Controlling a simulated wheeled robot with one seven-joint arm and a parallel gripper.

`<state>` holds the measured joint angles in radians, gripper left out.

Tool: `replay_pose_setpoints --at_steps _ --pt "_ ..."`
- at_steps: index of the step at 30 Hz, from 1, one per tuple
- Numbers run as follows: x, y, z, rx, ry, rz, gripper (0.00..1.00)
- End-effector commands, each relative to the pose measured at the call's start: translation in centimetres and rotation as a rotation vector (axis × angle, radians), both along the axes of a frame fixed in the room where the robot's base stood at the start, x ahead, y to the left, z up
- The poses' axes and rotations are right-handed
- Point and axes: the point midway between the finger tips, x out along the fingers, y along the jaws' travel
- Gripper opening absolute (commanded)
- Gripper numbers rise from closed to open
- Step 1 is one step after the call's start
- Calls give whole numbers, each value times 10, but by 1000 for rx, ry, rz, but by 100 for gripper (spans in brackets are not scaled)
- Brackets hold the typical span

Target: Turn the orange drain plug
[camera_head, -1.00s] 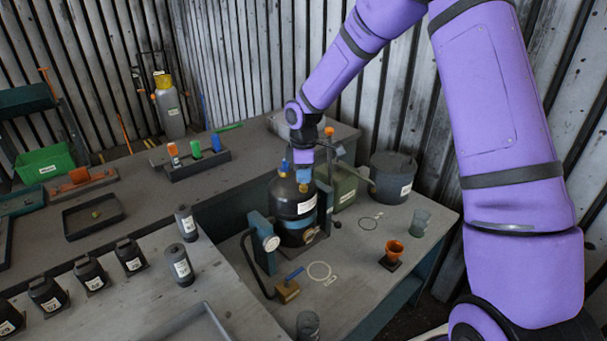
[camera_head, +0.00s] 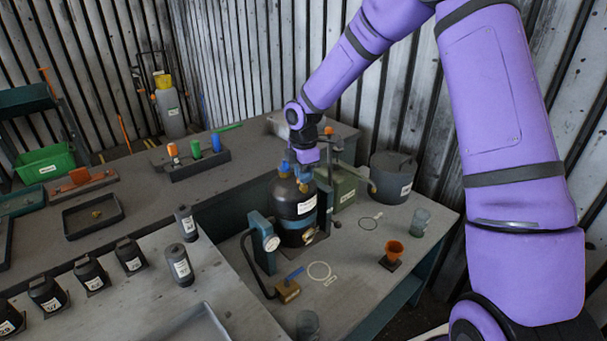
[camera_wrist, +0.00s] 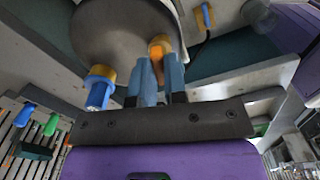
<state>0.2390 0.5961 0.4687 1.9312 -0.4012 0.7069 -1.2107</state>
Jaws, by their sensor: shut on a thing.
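A dark rounded vessel (camera_head: 290,208) with a white label stands between blue posts on the right-hand bench. It also shows in the wrist view (camera_wrist: 118,32). My gripper (camera_head: 304,170) is over the top of the vessel, pointing down. In the wrist view its two blue fingers (camera_wrist: 160,64) are shut on the orange drain plug (camera_wrist: 159,45), at the vessel's edge. The fingers cover part of the plug. A blue fitting with a yellow collar (camera_wrist: 100,84) is beside it, apart from the fingers; the blue fitting also shows in the head view (camera_head: 284,168).
A round gauge (camera_head: 271,243) is on the left post. A brass block with a blue lever (camera_head: 288,290), an orange cup (camera_head: 392,252), a clear cup (camera_head: 420,221) and a dark lidded bucket (camera_head: 392,177) stand around. Several black bottles stand at left. Bench room is free at front right.

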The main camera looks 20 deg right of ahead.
Motion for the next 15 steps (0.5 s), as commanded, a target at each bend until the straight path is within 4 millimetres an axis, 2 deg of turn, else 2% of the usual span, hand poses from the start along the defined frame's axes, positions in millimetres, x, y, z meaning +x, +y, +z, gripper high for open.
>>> replay_pose_setpoints --at_steps 5,6,9,15 --pt "1 0 1 0 -3 -1 0" --pt "1 0 1 0 -3 -1 15" --pt "1 0 1 0 -2 -1 38" --pt "0 0 0 0 -1 -1 38"
